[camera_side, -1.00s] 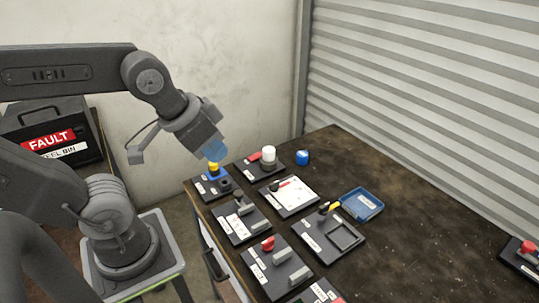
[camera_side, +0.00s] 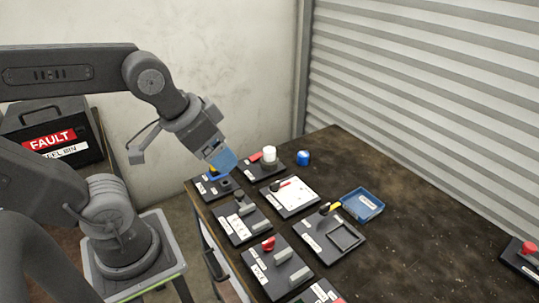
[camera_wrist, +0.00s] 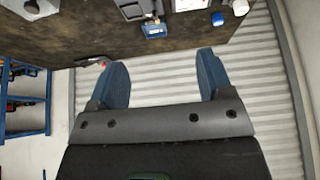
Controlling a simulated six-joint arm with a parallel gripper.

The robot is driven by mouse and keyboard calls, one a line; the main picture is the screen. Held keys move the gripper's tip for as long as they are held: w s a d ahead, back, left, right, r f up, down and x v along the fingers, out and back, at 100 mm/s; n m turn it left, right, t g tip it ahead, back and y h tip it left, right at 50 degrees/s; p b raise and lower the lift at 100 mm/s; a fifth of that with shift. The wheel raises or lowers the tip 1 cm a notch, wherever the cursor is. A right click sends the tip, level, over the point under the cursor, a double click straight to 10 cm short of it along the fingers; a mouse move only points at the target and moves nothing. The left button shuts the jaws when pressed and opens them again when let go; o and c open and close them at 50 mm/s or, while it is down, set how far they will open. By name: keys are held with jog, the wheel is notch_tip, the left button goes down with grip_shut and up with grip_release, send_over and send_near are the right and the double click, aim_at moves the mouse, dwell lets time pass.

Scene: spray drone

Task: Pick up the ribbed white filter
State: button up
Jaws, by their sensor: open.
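The white filter (camera_side: 269,154) stands upright on a dark plate with a red tag, near the back left of the table in the side view. Its ribs are too small to make out. A white piece at the top right edge of the wrist view (camera_wrist: 240,6) looks like it. My gripper (camera_side: 224,161) is above the table's left corner, to the left of the filter and apart from it. In the wrist view its two blue fingers (camera_wrist: 161,60) are spread wide with nothing between them.
A blue cap (camera_side: 303,157) stands right of the filter. Several dark fixture plates (camera_side: 242,228) fill the table's left side, one with a white panel (camera_side: 291,197). A blue tray (camera_side: 374,207) lies right of them. The table's right middle is clear. A corrugated wall (camera_side: 430,100) stands behind.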

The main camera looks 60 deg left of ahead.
jog(key=w+a+r+m+g, duration=0.15)
jog(key=w+a+m, duration=0.3)
jog(key=w, duration=0.45)
jog(key=m+g+y, duration=0.1)
jog(key=m+g, duration=0.3)
jog(key=m, duration=1)
send_over(270, 149)
jog(key=d, duration=0.1)
notch_tip(270, 149, down, 14)
jog(key=shift+n, duration=0.25)
jog(key=f, duration=0.9)
jog(key=a+f, duration=0.1)
jog(key=f, duration=0.3)
jog(key=shift+s+f, duration=0.15)
jog(key=shift+f, duration=0.15)
jog(key=c, duration=1.1)
